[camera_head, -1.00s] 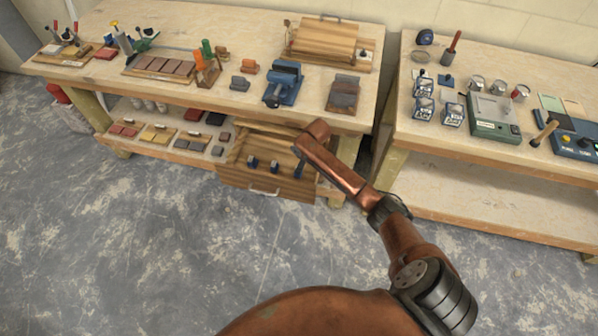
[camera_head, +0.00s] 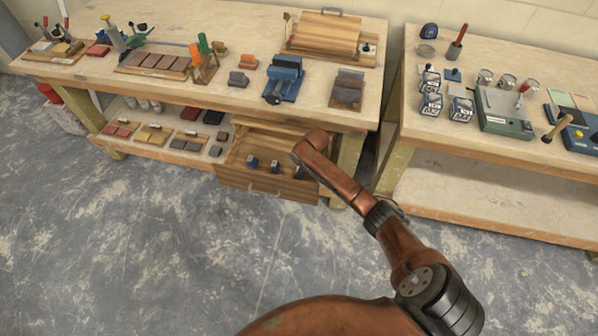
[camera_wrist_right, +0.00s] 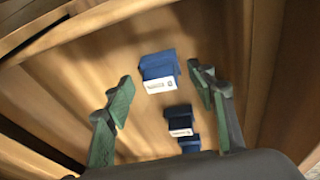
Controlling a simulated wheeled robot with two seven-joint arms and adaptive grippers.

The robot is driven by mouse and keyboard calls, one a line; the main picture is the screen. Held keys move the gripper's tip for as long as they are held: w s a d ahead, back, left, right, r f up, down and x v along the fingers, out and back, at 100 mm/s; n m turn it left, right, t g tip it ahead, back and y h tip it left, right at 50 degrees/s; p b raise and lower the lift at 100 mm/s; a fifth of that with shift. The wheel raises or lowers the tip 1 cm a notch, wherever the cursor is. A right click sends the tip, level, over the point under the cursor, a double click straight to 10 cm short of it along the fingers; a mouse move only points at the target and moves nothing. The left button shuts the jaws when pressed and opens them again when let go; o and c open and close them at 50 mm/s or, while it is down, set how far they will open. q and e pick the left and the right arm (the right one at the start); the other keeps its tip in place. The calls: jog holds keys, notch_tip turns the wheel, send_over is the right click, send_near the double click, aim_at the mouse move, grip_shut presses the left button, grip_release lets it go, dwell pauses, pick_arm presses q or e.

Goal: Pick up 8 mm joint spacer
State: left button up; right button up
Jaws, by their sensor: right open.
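Several joint spacers show as blue blocks with white labels, in a row in an open wooden drawer; the labels are too small to read, so I cannot tell which is 8 mm. In the right wrist view the largest block (camera_wrist_right: 158,70) lies between my right gripper's fingertips (camera_wrist_right: 163,82), with gaps on both sides. Two smaller blocks, a middle one (camera_wrist_right: 180,120) and a near one (camera_wrist_right: 190,144), sit closer to the palm. My right gripper is open and empty. In the head view the blocks show in the drawer (camera_head: 268,188); my right gripper is hidden behind its arm.
The drawer hangs under the left workbench (camera_head: 200,95), whose top holds a blue vise (camera_head: 284,78) and a wooden box (camera_head: 322,35). A lower shelf holds several coloured samples. A second workbench (camera_head: 480,150) stands at the right. The floor in front is clear.

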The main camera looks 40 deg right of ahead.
jog(key=shift+r, duration=0.1)
jog(key=c, duration=1.1)
jog(key=shift+o, duration=0.2)
jog(key=shift+r, duration=0.1)
jog(key=shift+c, duration=0.2)
